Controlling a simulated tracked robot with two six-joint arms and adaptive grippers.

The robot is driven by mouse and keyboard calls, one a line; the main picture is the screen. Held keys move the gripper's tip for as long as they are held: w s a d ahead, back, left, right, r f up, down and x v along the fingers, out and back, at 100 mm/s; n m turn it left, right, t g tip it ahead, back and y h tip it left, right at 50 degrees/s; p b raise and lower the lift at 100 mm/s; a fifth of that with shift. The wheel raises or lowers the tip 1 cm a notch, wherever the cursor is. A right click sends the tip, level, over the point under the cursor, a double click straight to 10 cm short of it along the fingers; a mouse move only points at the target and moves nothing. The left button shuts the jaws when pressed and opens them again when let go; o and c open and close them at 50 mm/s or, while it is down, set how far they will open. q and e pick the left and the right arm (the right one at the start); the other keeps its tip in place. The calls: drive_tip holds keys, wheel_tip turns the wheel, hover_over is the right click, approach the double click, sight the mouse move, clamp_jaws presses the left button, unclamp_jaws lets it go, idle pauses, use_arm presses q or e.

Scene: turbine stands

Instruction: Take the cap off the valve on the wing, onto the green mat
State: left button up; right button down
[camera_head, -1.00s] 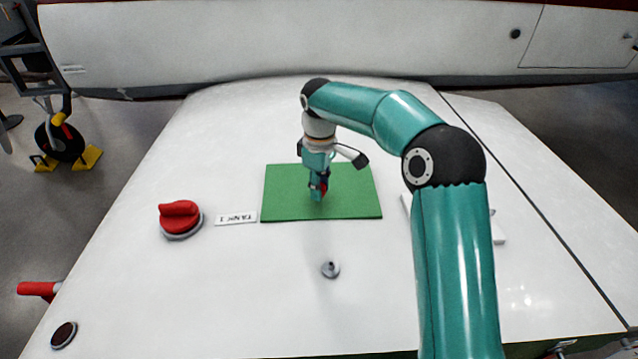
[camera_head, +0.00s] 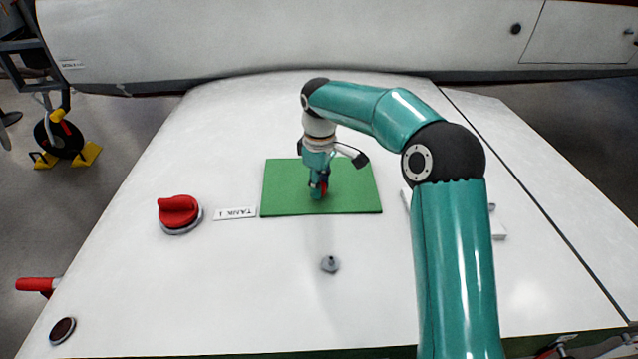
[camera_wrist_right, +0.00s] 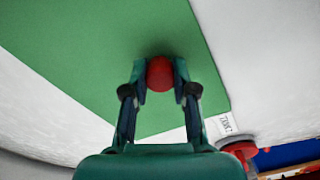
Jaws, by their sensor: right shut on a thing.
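My right gripper (camera_head: 318,190) points down over the green mat (camera_head: 280,190) on the white wing. It is shut on a small red cap (camera_wrist_right: 160,74), which shows between the fingertips in the right wrist view. The cap is at or very close to the mat; I cannot tell if it touches. In the head view the gripper mostly hides the cap. The grey valve (camera_head: 330,264) stands bare on the wing, in front of the mat. My left gripper is not in view.
A large red knob (camera_head: 179,212) stands left of the mat, beside a TANK 1 label (camera_head: 235,213). A white object (camera_head: 498,230) lies at the right, partly behind my arm. A dark round fitting (camera_head: 63,331) is at the front left. The wing around the valve is clear.

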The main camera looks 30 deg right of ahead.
drive_tip(key=shift+f, duration=0.25)
drive_tip(key=c, duration=0.7)
unclamp_jaws()
drive_tip(key=shift+r, duration=0.1)
wheel_tip(320, 180, up, 7)
drive_tip(key=p, duration=0.6)
idle(0.5)
